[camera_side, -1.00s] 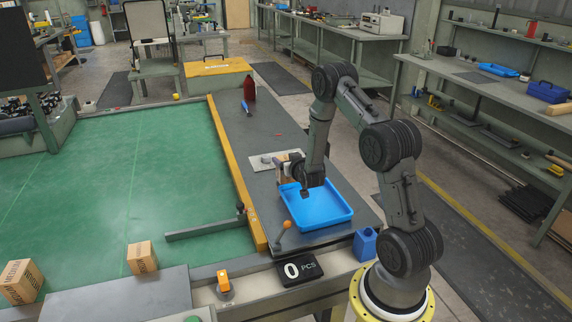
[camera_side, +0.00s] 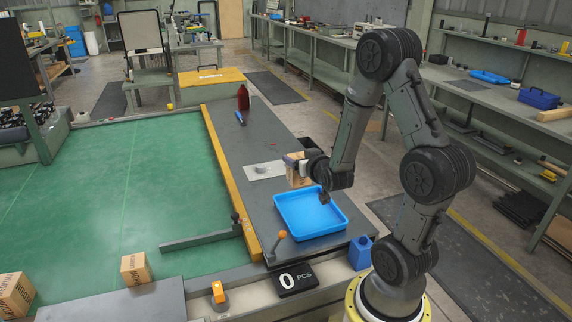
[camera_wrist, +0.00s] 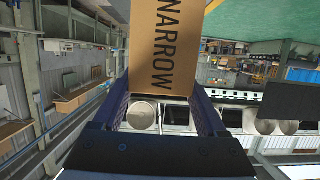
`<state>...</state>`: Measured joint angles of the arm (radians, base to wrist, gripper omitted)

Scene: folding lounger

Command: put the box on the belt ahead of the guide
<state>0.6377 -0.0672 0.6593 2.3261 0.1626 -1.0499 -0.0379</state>
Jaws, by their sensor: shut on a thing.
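My gripper (camera_side: 297,160) is shut on a cardboard box (camera_side: 298,176), held just above the back of the blue tray, over the grey side table. In the wrist view the box (camera_wrist: 166,45) sits between my two fingers and shows the word NARROW. The green belt (camera_side: 100,190) lies to the left, beyond a yellow rail (camera_side: 230,185). A grey bar (camera_side: 200,240), which looks like the guide, lies across the near right part of the belt and is joined to a dark-knobbed post.
The blue tray (camera_side: 312,214) on the grey table (camera_side: 235,150) looks empty. Two cartons (camera_side: 135,268) (camera_side: 14,295) are at the near left.

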